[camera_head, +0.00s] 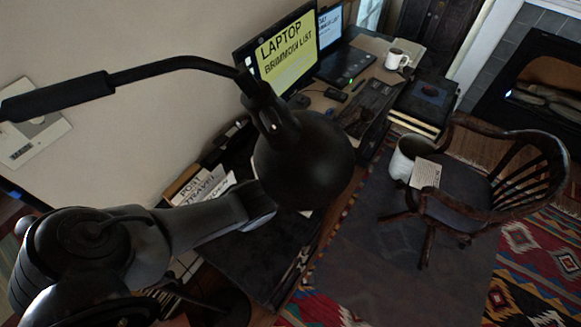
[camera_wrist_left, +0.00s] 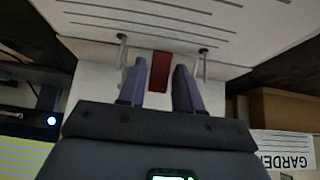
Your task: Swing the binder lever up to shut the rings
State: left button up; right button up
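In the left wrist view the binder lever is a small red tab (camera_wrist_left: 161,70) on a pale strip between ruled white pages (camera_wrist_left: 175,17). A thin metal ring post (camera_wrist_left: 204,62) stands to its right and another (camera_wrist_left: 122,48) to its left. My left gripper (camera_wrist_left: 159,82) is open, its two purple fingers on either side of the red tab in the picture. A gap shows on both sides, and I cannot tell how deep the tab sits between them. In the head view my left arm reaches in from the left, and the lamp shade hides its fingertips and the binder. My right gripper is not in view.
A black desk lamp shade (camera_head: 305,165) fills the middle of the head view. Card signs (camera_head: 199,186) stand by the wall. Behind are a yellow-screened monitor (camera_head: 283,50) and a mug (camera_head: 397,59). A wooden chair (camera_head: 470,190) stands on the right.

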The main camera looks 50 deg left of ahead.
pick_arm(q)
jog(key=p+v, duration=0.2)
jog(key=v, duration=0.5)
jog(key=shift+d+r+p, duration=0.1)
jog(key=shift+r+p, duration=0.1)
jog(key=shift+p, duration=0.2)
